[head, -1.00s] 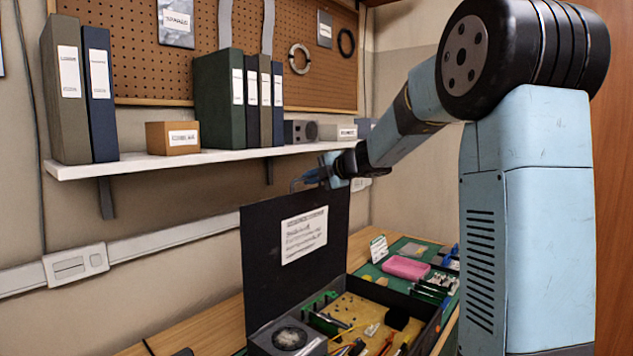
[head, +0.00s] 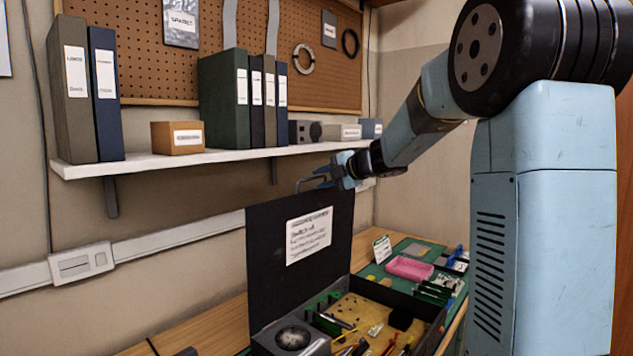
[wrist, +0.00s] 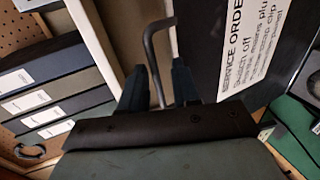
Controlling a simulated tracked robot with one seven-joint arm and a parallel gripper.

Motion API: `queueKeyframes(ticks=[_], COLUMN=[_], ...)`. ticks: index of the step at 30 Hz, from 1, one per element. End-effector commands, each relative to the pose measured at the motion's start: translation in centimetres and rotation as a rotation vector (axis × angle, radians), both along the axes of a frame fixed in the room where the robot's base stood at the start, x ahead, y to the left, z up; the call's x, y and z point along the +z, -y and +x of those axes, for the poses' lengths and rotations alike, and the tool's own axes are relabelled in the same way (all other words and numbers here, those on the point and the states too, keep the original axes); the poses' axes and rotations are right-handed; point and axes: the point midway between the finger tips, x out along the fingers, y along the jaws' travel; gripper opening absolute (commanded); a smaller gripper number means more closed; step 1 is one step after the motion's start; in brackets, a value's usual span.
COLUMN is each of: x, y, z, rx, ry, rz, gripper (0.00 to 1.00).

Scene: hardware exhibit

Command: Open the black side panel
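The black side panel (head: 280,252) stands upright at the back-left of the open case (head: 425,338), with a white label (head: 308,236) on its face. My gripper (head: 318,181) is at the panel's upper right corner in the head view. In the wrist view the two dark fingers (wrist: 160,84) are apart, with a thin grey bent rod (wrist: 149,50) rising between them. The panel, with large "SERVICE ORDER" text, shows close on their right in that view (wrist: 200,25). Whether a finger or the rod touches the panel cannot be told.
The case holds tools and a round dark part (head: 293,337). A wall shelf (head: 160,163) with binders (head: 222,100) and small boxes is close to my gripper.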

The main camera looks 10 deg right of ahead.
Motion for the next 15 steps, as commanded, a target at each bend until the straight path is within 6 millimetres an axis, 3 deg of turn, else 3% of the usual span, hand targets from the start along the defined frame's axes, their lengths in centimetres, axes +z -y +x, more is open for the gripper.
queueKeyframes(ticks=[9,15], x=[2.4,3.3], y=[3.8,5.4], z=[-4.8,-6.9], rx=[-0.002,-0.001], ry=[0.005,0.004], rz=[0.0,0.001], gripper=[0.31,0.31])
